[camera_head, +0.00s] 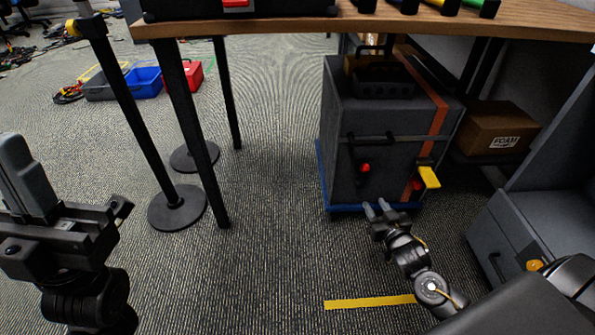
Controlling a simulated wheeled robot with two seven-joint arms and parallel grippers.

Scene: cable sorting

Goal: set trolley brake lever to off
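A dark grey case (345,125) with an orange strap stands on a blue trolley base (340,208) under the table. A yellow lever-like piece (428,178) sticks out at the case's lower right, with a small red part beside it. A red knob (365,168) sits on the case's front. I cannot tell for sure which is the brake lever. My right gripper (377,206) is just in front of the trolley's front edge, its two fingers apart with nothing seen between them; contact is unclear. My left gripper (22,180) is at the left edge, far from the trolley; its finger gap is unclear.
The wooden table (290,22) overhangs the trolley. Its leg (190,130) and posts with round bases (178,208) stand at left. A foam box (495,128) and a grey cabinet (500,240) are at right. Yellow tape (365,302) marks the floor. The carpet left of the trolley is clear.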

